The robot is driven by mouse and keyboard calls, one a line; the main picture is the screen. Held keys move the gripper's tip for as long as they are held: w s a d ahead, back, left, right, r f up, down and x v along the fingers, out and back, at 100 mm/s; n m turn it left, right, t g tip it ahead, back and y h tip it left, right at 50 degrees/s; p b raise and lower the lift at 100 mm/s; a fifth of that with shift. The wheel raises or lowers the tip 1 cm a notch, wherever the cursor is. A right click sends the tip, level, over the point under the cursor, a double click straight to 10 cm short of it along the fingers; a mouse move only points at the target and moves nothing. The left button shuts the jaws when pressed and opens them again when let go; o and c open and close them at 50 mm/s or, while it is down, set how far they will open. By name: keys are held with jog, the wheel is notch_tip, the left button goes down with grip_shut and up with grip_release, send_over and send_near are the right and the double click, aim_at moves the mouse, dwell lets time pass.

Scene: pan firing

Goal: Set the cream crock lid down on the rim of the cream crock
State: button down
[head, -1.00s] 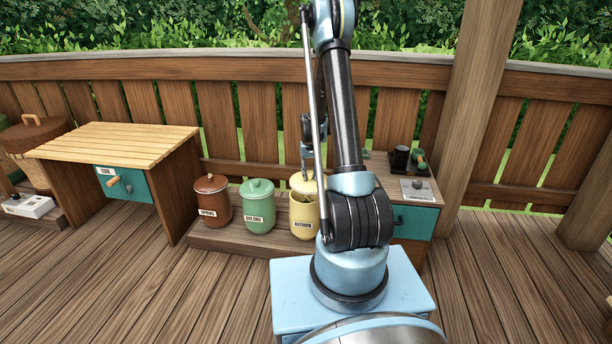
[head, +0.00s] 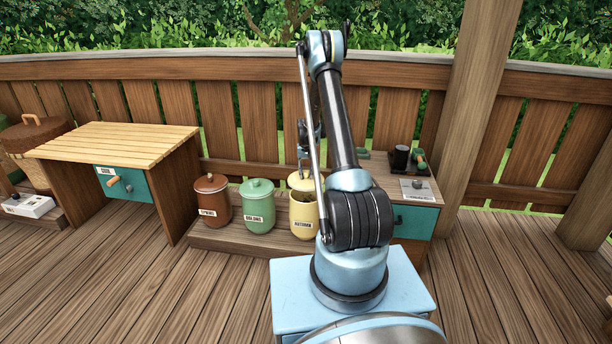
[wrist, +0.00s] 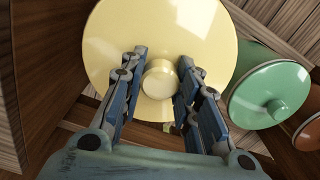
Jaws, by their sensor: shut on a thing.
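The cream crock (head: 303,222) stands on the low wooden shelf, partly behind my arm. Part of its dark open mouth with something inside shows in the head view. The cream crock lid (head: 299,183) is above the crock's back left side, apart from or touching the rim; I cannot tell which. In the wrist view the lid (wrist: 205,35) fills the upper middle, and its round knob sits between my fingers. My gripper (wrist: 160,70) is shut on that knob. In the head view my gripper (head: 302,170) is small and partly hidden by my arm.
A green lidded crock (head: 258,208) stands close left of the cream one, with a brown lidded crock (head: 212,203) beyond it. A teal-drawer unit (head: 415,221) is to the right, carrying a dark cup (head: 400,158). The fence (head: 240,120) runs behind.

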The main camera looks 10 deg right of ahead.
jog(key=shift+f, duration=0.2)
jog(key=shift+f, duration=2.7)
jog(key=shift+f, duration=1.1)
jog(key=c, duration=1.1)
grip_release()
notch_tip(320, 180, up, 12)
jog(key=shift+f, duration=0.1)
